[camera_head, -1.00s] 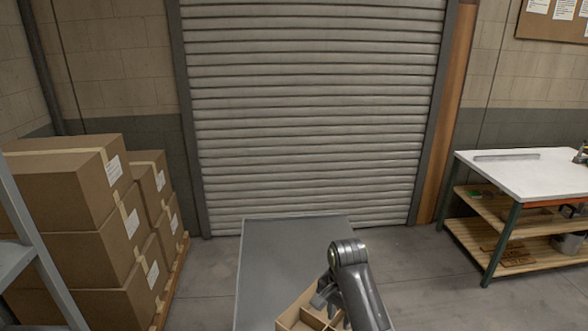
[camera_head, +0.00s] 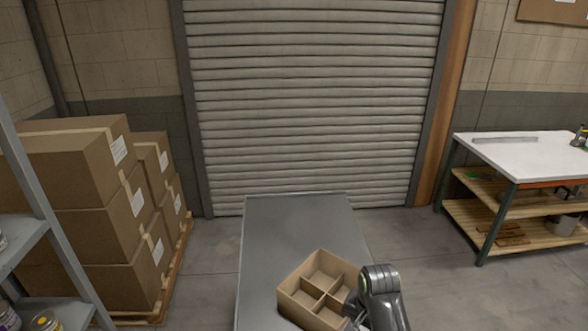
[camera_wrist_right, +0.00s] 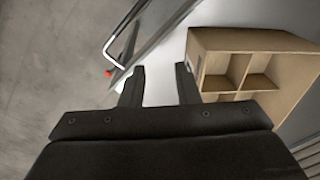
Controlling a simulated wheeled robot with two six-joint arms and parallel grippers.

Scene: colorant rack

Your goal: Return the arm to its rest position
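My right arm comes in at the bottom right of the head view, beside the divided wooden box. My right gripper (camera_wrist_right: 160,85) shows in the right wrist view with its two fingers apart and nothing between them. In the head view its fingers are largely hidden behind my arm and by the box's right side. The box (camera_head: 290,296) stands on the grey table (camera_head: 268,235); the compartments I can see into look empty. The box also shows at the right of the right wrist view (camera_wrist_right: 250,40). My left gripper is in neither view.
Stacked cartons (camera_head: 75,170) stand on a pallet at the left, behind a grey shelf (camera_head: 55,245) holding several jars. A white-topped workbench (camera_head: 530,155) stands at the right. The far part of the table is bare. A roller shutter (camera_head: 310,100) closes the back.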

